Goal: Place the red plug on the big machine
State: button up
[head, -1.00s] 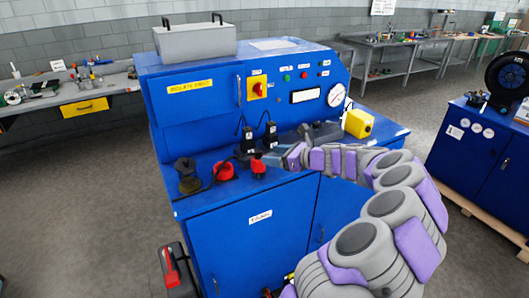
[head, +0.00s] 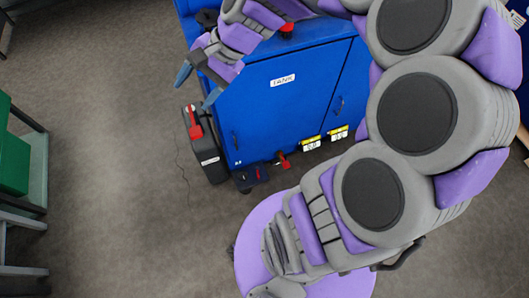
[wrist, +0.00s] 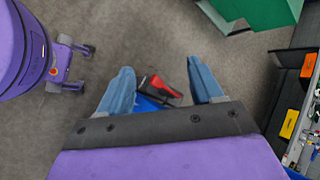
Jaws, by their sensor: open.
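The big blue machine (head: 290,95) stands at the top of the head view, its worktop mostly cut off or behind my arm. A red piece (head: 287,30), perhaps the red plug, shows at its front top edge, partly hidden; I cannot tell for sure. My gripper (head: 197,86) is open and empty, pointing down beside the machine's left side, above a black case with a red handle (head: 195,125). In the wrist view, the red handle and case (wrist: 163,88) show between the open fingers (wrist: 160,76), apart from them and lower down.
A small red piece (head: 283,160) and a dark item (head: 250,178) lie at the machine's base, with yellow tags (head: 312,143) nearby. A green box (head: 12,160) and grey frame stand at the left. The floor (head: 110,150) between is clear.

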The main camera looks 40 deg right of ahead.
jog(key=s+f+n+g+h, duration=0.1)
jog(key=s+f+n+h, duration=0.1)
jog(key=s, duration=0.5)
jog(key=s+d+f+n+g+h, duration=0.1)
jog(key=s+f+n+g+h, duration=0.1)
jog(key=s+n, duration=0.3)
jog(key=s+d+f+n+g+h, duration=0.1)
jog(key=s+n+h, duration=0.2)
jog(key=s, duration=0.7)
jog(key=shift+s+d+f+n+h, duration=0.15)
jog(key=shift+s+f+n+h, duration=0.2)
jog(key=shift+n, duration=0.25)
jog(key=shift+w, duration=0.1)
